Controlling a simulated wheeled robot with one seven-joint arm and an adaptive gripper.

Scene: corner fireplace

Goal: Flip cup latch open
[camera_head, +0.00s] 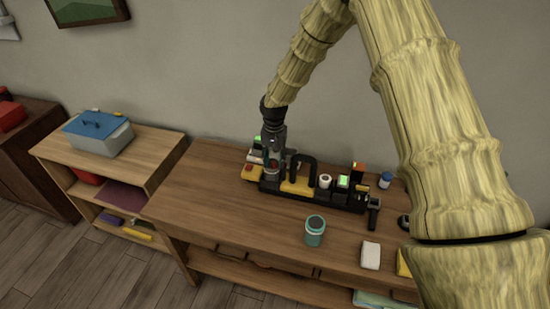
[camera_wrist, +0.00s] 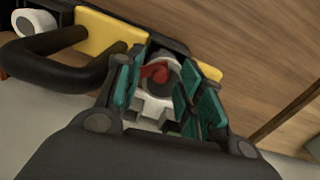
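My gripper (camera_head: 271,165) reaches down at the left part of a black and yellow caddy on the wooden table. In the wrist view my gripper (camera_wrist: 160,85) has its teal-padded fingers apart, on either side of a whitish-grey round piece (camera_wrist: 161,90) with a red curved part (camera_wrist: 154,72). I cannot tell whether the pads touch this piece, or whether it is the latch. A teal cup with a dark top (camera_head: 315,231) stands upright on the table, apart from my gripper and to its lower right. No latch can be made out on it.
The caddy's black handle (camera_head: 303,170) stands close to the right of my gripper; it also shows in the wrist view (camera_wrist: 60,75). A white roll (camera_head: 324,181), a blue-lidded jar (camera_head: 385,180) and a white block (camera_head: 371,255) are farther right. The table's left front is clear.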

